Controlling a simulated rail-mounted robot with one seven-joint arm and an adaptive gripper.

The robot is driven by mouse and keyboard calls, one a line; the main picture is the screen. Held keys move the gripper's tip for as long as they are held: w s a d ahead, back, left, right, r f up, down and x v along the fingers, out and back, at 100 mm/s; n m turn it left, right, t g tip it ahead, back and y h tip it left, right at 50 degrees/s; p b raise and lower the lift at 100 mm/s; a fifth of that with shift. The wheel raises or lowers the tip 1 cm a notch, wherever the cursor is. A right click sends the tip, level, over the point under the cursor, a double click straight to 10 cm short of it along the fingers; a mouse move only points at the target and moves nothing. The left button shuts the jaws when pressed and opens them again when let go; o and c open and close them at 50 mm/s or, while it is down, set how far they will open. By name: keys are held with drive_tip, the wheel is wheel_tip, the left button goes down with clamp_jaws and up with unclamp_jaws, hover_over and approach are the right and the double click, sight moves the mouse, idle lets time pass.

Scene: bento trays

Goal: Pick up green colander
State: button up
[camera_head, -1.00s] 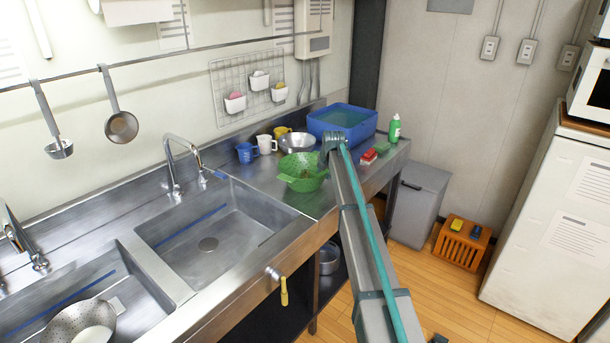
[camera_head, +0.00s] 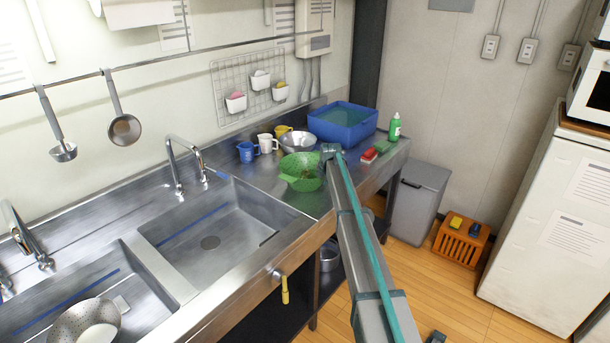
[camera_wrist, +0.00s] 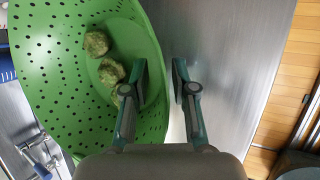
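The green colander (camera_head: 302,172) stands on the steel counter to the right of the sinks. In the wrist view the perforated green colander (camera_wrist: 60,75) fills the left side, with a few lumpy green pieces (camera_wrist: 98,44) inside it. My gripper (camera_wrist: 163,75) is open, with the colander's right rim between its two fingers. The left finger is over the inside of the bowl and the right finger is outside it, over the counter. The right finger looks apart from the rim. In the head view my gripper (camera_head: 325,158) is at the colander's right side, its fingers mostly hidden by my arm.
A steel bowl (camera_head: 297,141), several mugs and a blue tub (camera_head: 343,125) stand behind the colander. The sink (camera_head: 215,225) lies to the left. The counter's front edge is close.

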clamp_jaws()
